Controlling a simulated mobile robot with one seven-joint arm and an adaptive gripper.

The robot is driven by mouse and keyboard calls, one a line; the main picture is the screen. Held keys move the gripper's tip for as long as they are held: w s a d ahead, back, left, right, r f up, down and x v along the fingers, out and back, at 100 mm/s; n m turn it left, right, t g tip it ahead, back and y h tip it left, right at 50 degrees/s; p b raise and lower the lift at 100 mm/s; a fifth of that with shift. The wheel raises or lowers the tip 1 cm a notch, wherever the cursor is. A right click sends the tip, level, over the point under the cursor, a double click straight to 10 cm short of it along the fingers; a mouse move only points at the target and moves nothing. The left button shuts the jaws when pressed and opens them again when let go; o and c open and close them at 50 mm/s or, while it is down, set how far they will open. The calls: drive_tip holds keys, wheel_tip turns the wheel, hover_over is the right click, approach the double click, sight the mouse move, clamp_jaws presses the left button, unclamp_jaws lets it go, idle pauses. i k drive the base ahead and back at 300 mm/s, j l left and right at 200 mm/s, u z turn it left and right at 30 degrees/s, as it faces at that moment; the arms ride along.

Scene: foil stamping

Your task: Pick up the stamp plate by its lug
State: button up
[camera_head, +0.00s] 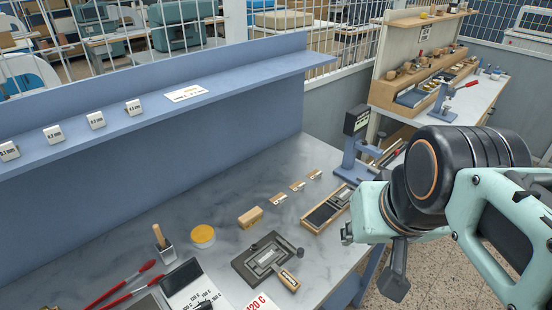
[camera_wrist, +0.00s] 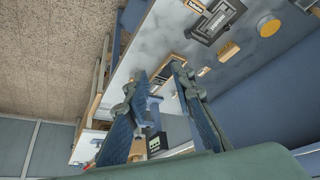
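The slab also shows at the top of the wrist view (camera_wrist: 207,34). My gripper (camera_head: 371,260) hangs at the right, over the bench's front edge, apart from the slab. In the wrist view my gripper (camera_wrist: 159,69) has its two fingers spread with nothing held between them.
A wooden tray (camera_head: 309,228) with dark inserts lies between slab and gripper. A blue press (camera_head: 351,170) stands behind it. A blue shelf (camera_head: 190,92) overhangs the bench's back.

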sight(267, 260)
drive_tip(key=l+u, duration=0.3)
drive_tip(key=l, duration=0.15)
drive_tip(key=k+l+u, duration=0.15)
drive_tip(key=l+u, duration=0.2)
drive_tip(key=k+l+u, duration=0.1)
drive_tip(key=l+u, duration=0.2)
drive_tip(key=l, duration=0.15)
drive_tip(key=i+j+u, duration=0.2)
drive_tip(key=i+j, duration=0.15)
drive_tip(key=j, duration=0.2)
drive_tip(key=k+l+z, duration=0.2)
drive_tip(key=k+l, duration=0.15)
drive_tip(key=l, duration=0.2)
